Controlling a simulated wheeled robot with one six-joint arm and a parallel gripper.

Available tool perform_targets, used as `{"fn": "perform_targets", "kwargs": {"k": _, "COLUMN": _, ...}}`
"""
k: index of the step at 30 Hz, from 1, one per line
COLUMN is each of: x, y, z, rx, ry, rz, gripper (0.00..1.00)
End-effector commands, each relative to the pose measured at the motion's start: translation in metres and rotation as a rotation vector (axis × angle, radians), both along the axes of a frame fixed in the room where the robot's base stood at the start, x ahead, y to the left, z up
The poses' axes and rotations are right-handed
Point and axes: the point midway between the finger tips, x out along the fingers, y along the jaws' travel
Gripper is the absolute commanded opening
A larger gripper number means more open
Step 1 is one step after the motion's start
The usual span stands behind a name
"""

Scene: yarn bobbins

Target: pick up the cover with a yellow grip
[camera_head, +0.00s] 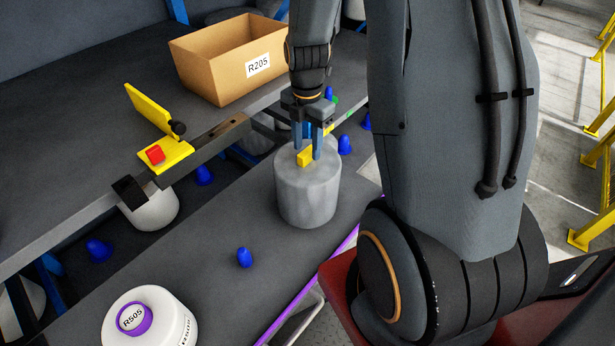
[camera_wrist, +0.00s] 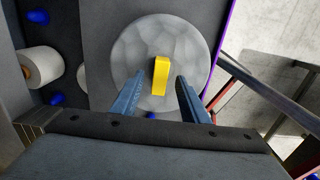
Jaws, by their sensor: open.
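The cover (camera_head: 308,195) is a grey, mottled cylinder standing upright on the dark lower shelf in the head view. A yellow grip (camera_head: 306,158) stands up from its top. My gripper (camera_head: 309,152) points down over the cover, its two blue fingers open at the grip. In the wrist view the cover's round top (camera_wrist: 128,62) fills the middle, with the yellow grip (camera_wrist: 160,75) between the open fingers (camera_wrist: 158,92), a gap on each side. I cannot tell whether the fingertips touch the cover's top.
A white bobbin labelled R505 (camera_head: 150,318) stands at the front left. A cardboard box R205 (camera_head: 228,62) sits on the upper shelf. A yellow bracket with a red button (camera_head: 155,154) is at the upper shelf's edge. Blue pegs (camera_head: 244,257) dot the shelf around the cover.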

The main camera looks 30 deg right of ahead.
Motion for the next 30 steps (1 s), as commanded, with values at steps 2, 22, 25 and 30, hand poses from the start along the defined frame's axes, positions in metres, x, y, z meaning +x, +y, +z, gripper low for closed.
{"fn": "perform_targets", "kwargs": {"k": 2, "x": -0.0004, "y": 0.0001, "z": -0.0062, "rx": 0.0, "ry": 0.0, "rz": 0.0, "gripper": 0.41}}
{"fn": "perform_targets", "kwargs": {"k": 22, "x": 0.0, "y": -0.0001, "z": -0.0115, "rx": -0.001, "ry": -0.001, "rz": -0.001, "gripper": 0.0}}
{"fn": "perform_targets", "kwargs": {"k": 25, "x": 0.0002, "y": -0.0001, "z": -0.0113, "rx": -0.001, "ry": -0.001, "rz": -0.001, "gripper": 0.0}}
{"fn": "perform_targets", "kwargs": {"k": 30, "x": 0.0002, "y": -0.0001, "z": -0.0109, "rx": -0.001, "ry": -0.001, "rz": -0.001, "gripper": 0.0}}
